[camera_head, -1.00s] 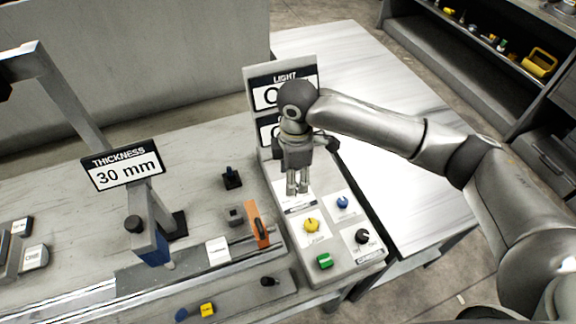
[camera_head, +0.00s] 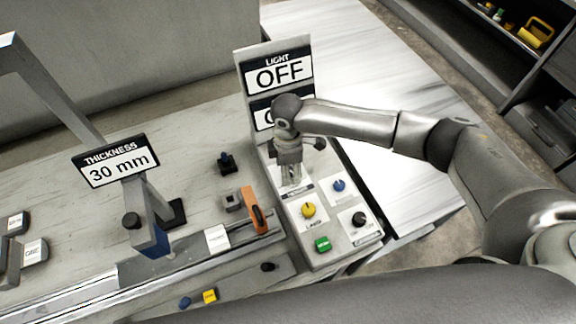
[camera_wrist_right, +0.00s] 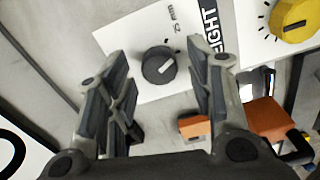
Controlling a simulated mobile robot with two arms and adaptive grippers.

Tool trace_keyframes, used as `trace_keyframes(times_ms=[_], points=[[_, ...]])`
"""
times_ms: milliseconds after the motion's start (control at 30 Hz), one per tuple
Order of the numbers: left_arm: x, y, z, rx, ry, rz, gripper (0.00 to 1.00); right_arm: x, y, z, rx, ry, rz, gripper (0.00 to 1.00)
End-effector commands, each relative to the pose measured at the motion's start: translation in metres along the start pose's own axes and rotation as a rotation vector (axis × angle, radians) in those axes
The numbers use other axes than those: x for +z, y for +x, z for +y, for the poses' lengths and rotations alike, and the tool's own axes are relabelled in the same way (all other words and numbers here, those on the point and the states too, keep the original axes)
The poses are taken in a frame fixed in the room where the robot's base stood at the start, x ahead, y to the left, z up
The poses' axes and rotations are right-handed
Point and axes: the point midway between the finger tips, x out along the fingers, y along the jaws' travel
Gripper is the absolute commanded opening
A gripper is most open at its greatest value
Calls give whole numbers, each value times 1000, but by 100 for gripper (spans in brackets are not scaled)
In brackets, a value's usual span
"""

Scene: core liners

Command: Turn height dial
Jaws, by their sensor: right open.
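The height dial (camera_wrist_right: 158,65) is a black round knob with a pale pointer line, on a white label with the partly hidden word "HEIGHT" in the right wrist view. In that view my right gripper (camera_wrist_right: 157,78) is open, with one finger on either side of the dial. No contact with the dial shows. In the head view my right gripper (camera_head: 291,182) points down over the upper part of the control panel (camera_head: 330,247) and hides the dial. My left gripper is not in view.
On the panel are a yellow knob (camera_head: 308,210), a blue knob (camera_head: 339,186), a black knob (camera_head: 358,219) and a green button (camera_head: 322,244). A "LIGHT OFF" sign (camera_head: 279,75) stands behind. A "THICKNESS 30 mm" sign (camera_head: 117,165) and an orange part (camera_head: 252,208) are left.

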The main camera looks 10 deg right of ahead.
Motion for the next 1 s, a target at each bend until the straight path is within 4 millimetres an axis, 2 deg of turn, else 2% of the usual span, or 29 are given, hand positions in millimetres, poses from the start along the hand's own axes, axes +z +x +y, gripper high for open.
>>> trace_keyframes(times_ms=[100, 300, 667, 833, 1000], points=[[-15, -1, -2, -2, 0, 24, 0, 0, 4, 0, 0, 0, -1, 49], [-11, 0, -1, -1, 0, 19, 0, 0, 4, 0, 0, 0, 0, 49], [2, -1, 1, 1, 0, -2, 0, 0, 3, 0, 0, 0, 0, 4], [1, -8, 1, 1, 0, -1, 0, 0, 1, 0, -1, 30, 1, 4], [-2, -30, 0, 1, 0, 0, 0, -1, -2, -1, -5, 176, 2, 4]])
